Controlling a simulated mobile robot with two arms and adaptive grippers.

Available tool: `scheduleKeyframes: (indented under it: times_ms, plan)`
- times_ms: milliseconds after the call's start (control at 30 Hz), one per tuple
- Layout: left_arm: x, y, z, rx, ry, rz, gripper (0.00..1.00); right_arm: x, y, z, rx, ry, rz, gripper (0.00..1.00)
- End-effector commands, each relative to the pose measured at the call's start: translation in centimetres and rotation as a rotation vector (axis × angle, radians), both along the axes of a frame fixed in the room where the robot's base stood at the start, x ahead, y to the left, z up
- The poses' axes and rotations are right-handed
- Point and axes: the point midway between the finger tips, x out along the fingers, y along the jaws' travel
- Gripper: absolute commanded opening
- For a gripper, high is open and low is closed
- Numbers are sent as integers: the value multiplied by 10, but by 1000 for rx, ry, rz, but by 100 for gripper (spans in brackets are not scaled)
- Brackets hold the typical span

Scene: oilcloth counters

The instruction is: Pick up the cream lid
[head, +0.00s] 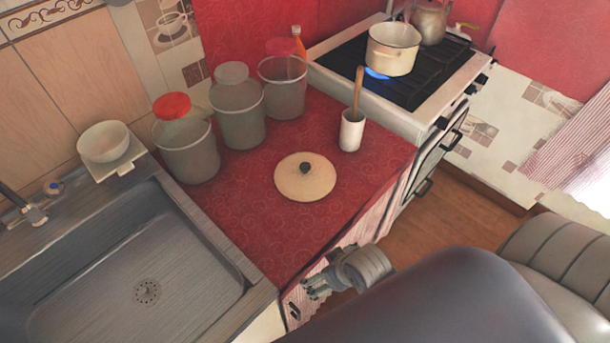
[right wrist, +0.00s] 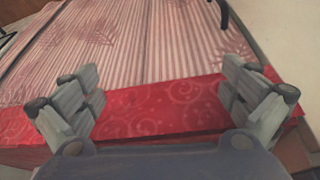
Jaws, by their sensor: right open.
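The cream lid (head: 305,177) lies flat on the red patterned counter (head: 255,215), with a dark round knob at its centre. My right gripper (head: 312,287) is in front of the counter's front edge, below and apart from the lid. In the right wrist view my right gripper (right wrist: 165,95) is open and empty, its fingers spread wide before the counter edge and the striped curtain (right wrist: 130,45). The lid does not show in the right wrist view. My left gripper is not in view.
Several grey canisters, one with a red lid (head: 171,105), stand behind the lid. A white cup with a wooden utensil (head: 352,130) stands to its right. A stove (head: 430,95) with a pot (head: 393,48) over a blue flame is beyond. A sink (head: 130,270) is at left.

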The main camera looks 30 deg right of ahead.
Motion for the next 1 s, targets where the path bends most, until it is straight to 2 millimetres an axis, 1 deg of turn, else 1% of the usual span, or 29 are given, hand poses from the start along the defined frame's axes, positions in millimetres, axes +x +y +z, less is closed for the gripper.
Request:
scheduleKeyframes:
  times_ms: [33, 167, 200, 233, 467, 567, 700, 800, 900, 1000]
  plan:
    - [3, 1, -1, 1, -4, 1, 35, 1, 0, 13, 1, -13, 1, 100]
    - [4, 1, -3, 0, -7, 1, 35, 0, -1, 44, 3, -37, 3, 100]
    - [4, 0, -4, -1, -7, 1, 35, 4, -1, 55, 8, -64, 2, 100]
    - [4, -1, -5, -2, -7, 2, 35, 13, -3, 61, 16, -103, 1, 100]
    - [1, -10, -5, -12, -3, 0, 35, 70, -15, 73, 61, -324, -17, 100]
    - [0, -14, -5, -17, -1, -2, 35, 96, -24, 83, 77, -439, -35, 100]
    - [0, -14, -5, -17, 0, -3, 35, 129, -44, 102, 90, -608, -72, 100]
    - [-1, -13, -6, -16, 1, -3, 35, 144, -57, 114, 93, -702, -98, 100]
    - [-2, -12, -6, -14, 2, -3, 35, 153, -66, 121, 92, -761, -115, 100]
    - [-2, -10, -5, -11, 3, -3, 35, 159, -71, 124, 91, -791, -126, 100]
